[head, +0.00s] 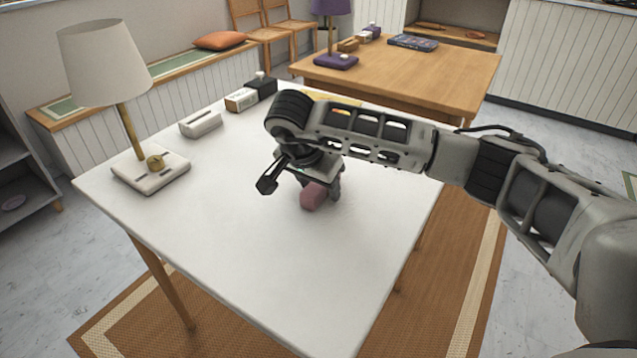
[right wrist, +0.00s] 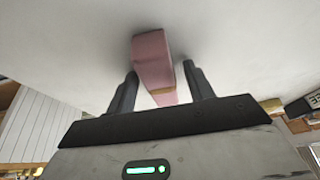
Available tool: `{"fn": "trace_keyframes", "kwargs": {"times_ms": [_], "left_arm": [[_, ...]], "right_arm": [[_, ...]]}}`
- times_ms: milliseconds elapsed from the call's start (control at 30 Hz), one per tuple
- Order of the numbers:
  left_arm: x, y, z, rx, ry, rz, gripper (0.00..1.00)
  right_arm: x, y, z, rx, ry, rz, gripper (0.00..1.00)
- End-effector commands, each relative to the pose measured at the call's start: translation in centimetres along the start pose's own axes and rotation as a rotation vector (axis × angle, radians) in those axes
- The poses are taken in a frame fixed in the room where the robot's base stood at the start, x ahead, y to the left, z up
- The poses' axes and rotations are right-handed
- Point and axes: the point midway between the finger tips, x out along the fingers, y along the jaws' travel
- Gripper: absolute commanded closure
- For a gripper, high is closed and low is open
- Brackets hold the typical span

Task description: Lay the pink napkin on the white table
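The pink napkin (head: 313,196) shows as a small rolled or folded bundle on the white table (head: 225,225), below my right gripper (head: 305,192). In the right wrist view the napkin (right wrist: 153,62) lies lengthwise between the two spread fingers of the right gripper (right wrist: 163,80). Pale table shows between the napkin and the right-hand finger; the left-hand finger is close to its edge. A tan band (right wrist: 162,92) crosses its near part. The gripper hides part of the napkin in the head view. My left gripper is not in view.
A lamp (head: 105,65) stands on a pale base at the table's left. A white holder (head: 200,123) and small boxes (head: 240,99) line the back edge. A wooden table (head: 430,75) stands behind. The front of the white table is clear.

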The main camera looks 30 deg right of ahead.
Motion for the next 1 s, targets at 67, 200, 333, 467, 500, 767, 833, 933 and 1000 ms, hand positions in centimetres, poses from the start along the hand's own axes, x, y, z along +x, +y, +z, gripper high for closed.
{"fn": "trace_keyframes", "kwargs": {"times_ms": [67,200,333,467,500,767,833,933,1000], "left_arm": [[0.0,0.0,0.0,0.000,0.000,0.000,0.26],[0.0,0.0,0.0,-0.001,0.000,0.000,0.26],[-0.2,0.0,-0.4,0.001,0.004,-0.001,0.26],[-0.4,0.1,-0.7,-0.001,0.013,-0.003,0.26],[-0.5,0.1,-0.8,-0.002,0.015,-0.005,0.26],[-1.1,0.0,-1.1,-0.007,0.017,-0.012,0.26],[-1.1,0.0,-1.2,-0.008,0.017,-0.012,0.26],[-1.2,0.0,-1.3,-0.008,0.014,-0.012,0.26],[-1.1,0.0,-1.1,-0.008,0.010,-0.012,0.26]], "right_arm": [[0.0,0.0,0.0,0.001,0.000,0.000,0.48],[0.0,0.0,0.0,0.001,0.000,0.000,0.48],[-0.5,0.0,-0.2,0.001,0.000,0.000,0.48],[-2.4,-0.1,-0.2,0.001,0.001,-0.004,0.48],[-3.2,-0.1,-0.2,0.000,0.002,-0.004,0.48],[-8.9,-0.1,-0.2,0.000,0.002,-0.005,0.48],[-10.0,-0.1,-0.2,-0.001,0.001,-0.003,0.48],[-11.3,0.0,-0.2,0.000,0.001,-0.001,0.48],[-11.9,0.0,-0.2,0.000,0.002,-0.001,0.48]]}}
